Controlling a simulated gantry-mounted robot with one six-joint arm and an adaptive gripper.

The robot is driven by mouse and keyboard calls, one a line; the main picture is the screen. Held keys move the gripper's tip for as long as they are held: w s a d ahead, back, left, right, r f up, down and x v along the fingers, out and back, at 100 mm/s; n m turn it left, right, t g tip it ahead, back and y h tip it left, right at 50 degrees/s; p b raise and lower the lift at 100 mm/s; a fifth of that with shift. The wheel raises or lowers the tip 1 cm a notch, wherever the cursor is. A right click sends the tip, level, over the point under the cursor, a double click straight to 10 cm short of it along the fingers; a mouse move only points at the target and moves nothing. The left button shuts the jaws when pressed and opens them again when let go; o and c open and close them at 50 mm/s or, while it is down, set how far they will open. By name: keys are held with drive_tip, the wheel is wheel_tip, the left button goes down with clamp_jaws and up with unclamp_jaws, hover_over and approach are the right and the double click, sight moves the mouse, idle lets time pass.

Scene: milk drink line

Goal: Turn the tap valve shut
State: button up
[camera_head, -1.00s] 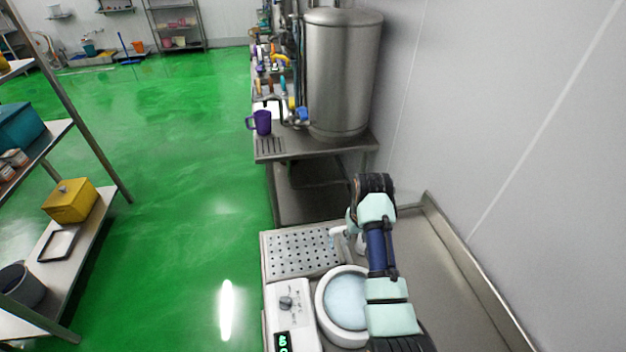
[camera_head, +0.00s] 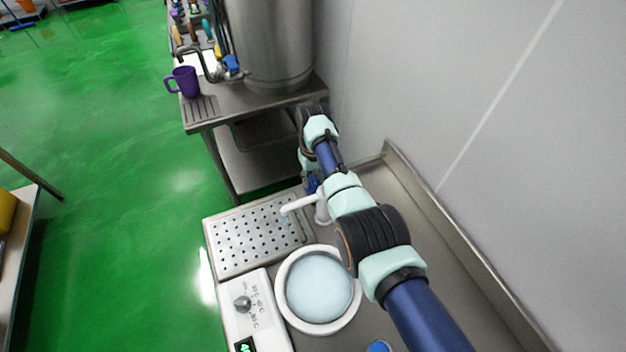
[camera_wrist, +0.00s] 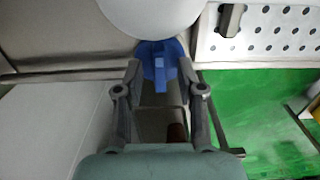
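The white tap (camera_head: 305,203) stands behind the round basin, with its spout pointing left over the perforated drain tray (camera_head: 250,236). A faint pale streak hangs below the spout tip. A blue valve handle (camera_head: 312,184) shows beside the tap, partly covered by my arm. In the wrist view the blue valve handle (camera_wrist: 160,64) is under a pale round part, with its lever pointing toward me. My gripper (camera_wrist: 160,75) is open, with one finger on each side of the handle. Whether a finger touches it I cannot tell. The gripper is mostly hidden in the head view.
A round white basin of pale liquid (camera_head: 319,287) and a control panel with a dial (camera_head: 246,306) stand in front. A steel table (camera_head: 309,90) with a tank (camera_head: 269,40) and a purple mug (camera_head: 184,82) is behind. A wall closes the right side.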

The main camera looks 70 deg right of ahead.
drive_tip(key=shift+f, duration=0.35)
drive_tip(key=shift+c, duration=0.3)
clamp_jaws()
